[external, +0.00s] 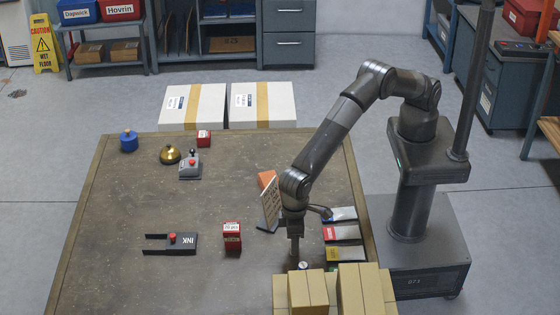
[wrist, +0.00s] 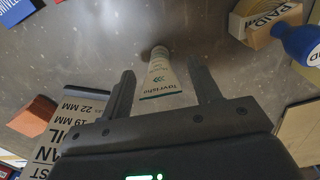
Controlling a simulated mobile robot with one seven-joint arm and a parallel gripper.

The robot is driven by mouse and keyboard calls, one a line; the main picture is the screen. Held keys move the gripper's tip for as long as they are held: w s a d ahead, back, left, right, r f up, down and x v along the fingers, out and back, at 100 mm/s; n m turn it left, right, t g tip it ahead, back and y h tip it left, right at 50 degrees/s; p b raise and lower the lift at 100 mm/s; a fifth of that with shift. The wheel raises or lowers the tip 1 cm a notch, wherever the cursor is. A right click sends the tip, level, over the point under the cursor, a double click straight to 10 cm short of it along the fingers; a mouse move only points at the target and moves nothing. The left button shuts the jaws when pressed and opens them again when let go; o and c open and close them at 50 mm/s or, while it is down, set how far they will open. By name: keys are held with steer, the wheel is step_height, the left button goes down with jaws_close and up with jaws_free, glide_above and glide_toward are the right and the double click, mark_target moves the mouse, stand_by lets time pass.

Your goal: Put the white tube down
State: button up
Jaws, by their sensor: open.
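The white tube (wrist: 162,78) has teal lettering and shows in the wrist view between my fingers. Its broad end is toward me and its narrow end is toward the brown table. It appears to stand on that narrow end. My gripper (wrist: 163,72) is open, with one finger on each side of the tube and a visible gap to both. In the external view my gripper (external: 294,252) points down, low over the right front of the table (external: 130,210), just behind the cardboard boxes. I cannot make out the tube clearly there.
Cardboard boxes (external: 308,290) stand close in front of my gripper. A leaning printed board (external: 270,208) and an orange block (external: 266,179) are behind it. Small packets (external: 342,233) lie to the right. A blue-handled stamp (wrist: 300,42) is near. The table's left is mostly clear.

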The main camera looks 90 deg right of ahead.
steer(key=shift+r, duration=0.1)
step_height(320, 180, up, 12)
stand_by(0.4)
steer(key=w+d+r+t, duration=0.1)
steer(key=w+d+r, duration=0.2)
steer(key=d+r, duration=0.95)
steer(key=s+d+r+t+y, duration=0.1)
steer(key=s+d+r, duration=0.25)
steer(key=d, duration=0.65)
steer(key=s+d+r, duration=0.2)
steer(key=d+r, duration=0.2)
steer(key=d, duration=0.6)
steer(key=s+d+r+t, duration=0.1)
steer(key=s+d+t, duration=0.1)
steer(key=s+d, duration=0.95)
steer(key=s+d+f, duration=0.3)
steer(key=s+d, duration=0.2)
steer(key=s, duration=0.1)
steer(key=s+d+f+t+h, duration=0.1)
steer(key=s+d+f, duration=0.1)
steer(key=s+d, duration=0.3)
steer(key=shift+s+d+f+t, duration=0.3)
steer(key=shift+s+f, duration=0.1)
steer(key=shift+s, duration=0.15)
